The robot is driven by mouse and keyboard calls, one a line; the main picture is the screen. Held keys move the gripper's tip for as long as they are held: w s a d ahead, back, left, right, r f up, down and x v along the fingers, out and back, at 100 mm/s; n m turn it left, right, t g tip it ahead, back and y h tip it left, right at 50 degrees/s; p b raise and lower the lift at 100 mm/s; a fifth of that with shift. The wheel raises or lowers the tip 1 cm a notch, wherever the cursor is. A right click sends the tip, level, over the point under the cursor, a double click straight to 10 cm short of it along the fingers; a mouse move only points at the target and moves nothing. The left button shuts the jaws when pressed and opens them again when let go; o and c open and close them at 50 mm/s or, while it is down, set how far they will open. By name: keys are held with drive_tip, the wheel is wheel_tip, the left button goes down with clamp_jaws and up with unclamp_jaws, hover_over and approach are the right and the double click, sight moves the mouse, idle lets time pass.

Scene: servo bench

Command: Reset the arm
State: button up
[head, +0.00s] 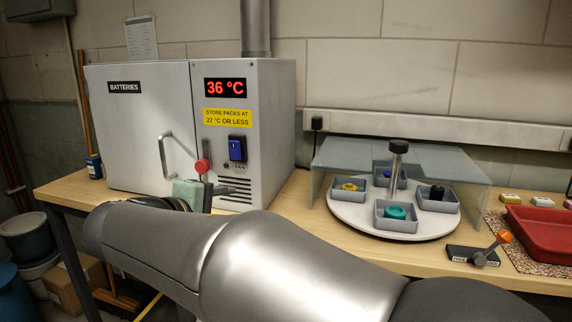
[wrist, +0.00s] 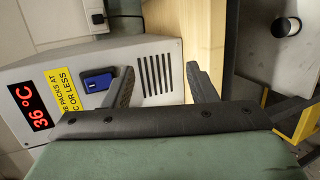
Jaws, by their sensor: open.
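My arm reaches across the front of the head view, from lower right to the left. My gripper (head: 205,184), with its green housing, is in front of the lower part of the batteries cabinet (head: 142,100). In the wrist view my gripper (wrist: 160,69) shows two dark fingers spread apart with nothing between them. Behind them are the cabinet's vent slots, the blue fan switch (wrist: 98,80) and the bench edge. The fingers look apart from the cabinet, though the exact gap cannot be told.
The cabinet's display (head: 225,88) reads 36 °C. To the right are a round turntable (head: 353,222) with small trays under a clear cover (head: 340,155), an orange-tipped lever (head: 488,250) and a red tray (head: 545,233).

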drive_tip(key=s+d+f+m+g+p, duration=0.1)
drive_tip(key=s+d+m+g+p, duration=0.25)
drive_tip(key=d, duration=0.65)
drive_tip(key=s+d+m+g+p, duration=0.15)
drive_tip(key=d+g+p, duration=0.35)
drive_tip(key=d, duration=0.5)
drive_tip(key=s+d+f+m+g+y+p, duration=0.1)
drive_tip(key=s+d+m+g+y+p, duration=0.1)
drive_tip(key=s, duration=0.6)
drive_tip(key=s+d+f+m+g+y+p, duration=0.1)
drive_tip(key=s+d+m+y+p, duration=0.3)
drive_tip(key=s+p, duration=0.4)
drive_tip(key=shift+s+d+m+g+p, duration=0.45)
drive_tip(key=shift+d+m+p, duration=0.3)
drive_tip(key=shift+m, duration=0.25)
drive_tip(key=shift+w, duration=0.1)
